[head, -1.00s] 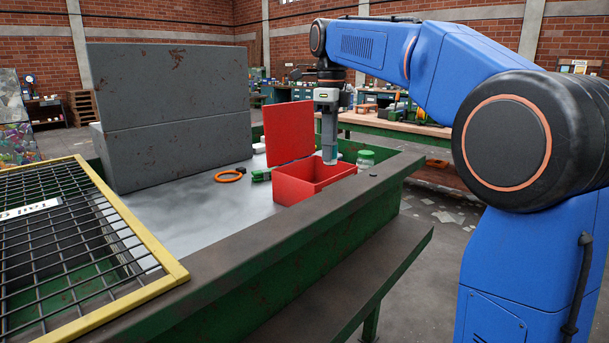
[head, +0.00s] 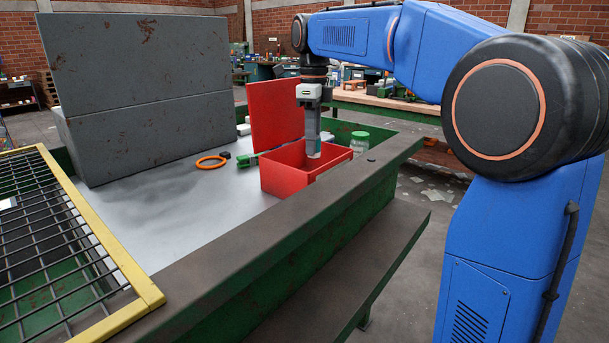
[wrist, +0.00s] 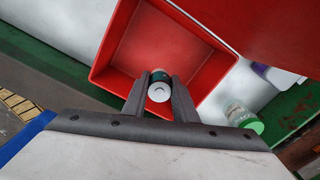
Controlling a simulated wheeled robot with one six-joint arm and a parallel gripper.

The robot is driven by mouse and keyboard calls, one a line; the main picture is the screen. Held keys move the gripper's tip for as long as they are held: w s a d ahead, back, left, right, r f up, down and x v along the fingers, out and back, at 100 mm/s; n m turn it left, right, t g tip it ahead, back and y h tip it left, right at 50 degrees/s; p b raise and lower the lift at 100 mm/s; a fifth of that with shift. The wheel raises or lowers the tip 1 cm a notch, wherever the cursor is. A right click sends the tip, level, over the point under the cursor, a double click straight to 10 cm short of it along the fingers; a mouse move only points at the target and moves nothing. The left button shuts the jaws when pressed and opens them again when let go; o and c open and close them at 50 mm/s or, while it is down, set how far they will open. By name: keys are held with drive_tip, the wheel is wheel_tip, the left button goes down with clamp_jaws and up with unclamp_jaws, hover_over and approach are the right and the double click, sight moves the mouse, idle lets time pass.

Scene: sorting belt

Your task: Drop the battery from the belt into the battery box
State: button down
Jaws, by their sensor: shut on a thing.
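The battery (wrist: 159,88) is a small cylinder with a pale round end and a teal band, held between the two fingers in the wrist view. Its lower end (head: 314,150) also shows below the fingers in the head view. My gripper (head: 313,138) is shut on it, pointing down over the open red battery box (head: 285,179). In the wrist view the box's bare red floor (wrist: 165,45) shows beyond the battery. The box's red lid or back panel (head: 275,112) stands upright behind it.
A large grey housing (head: 150,130) and a yellow-framed mesh (head: 120,258) are further left.

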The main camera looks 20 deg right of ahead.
drive_tip(key=shift+f, duration=0.35)
drive_tip(key=c, duration=1.4)
unclamp_jaws()
drive_tip(key=shift+o, duration=0.2)
wheel_tip(320, 180, up, 17)
drive_tip(key=shift+r, duration=0.2)
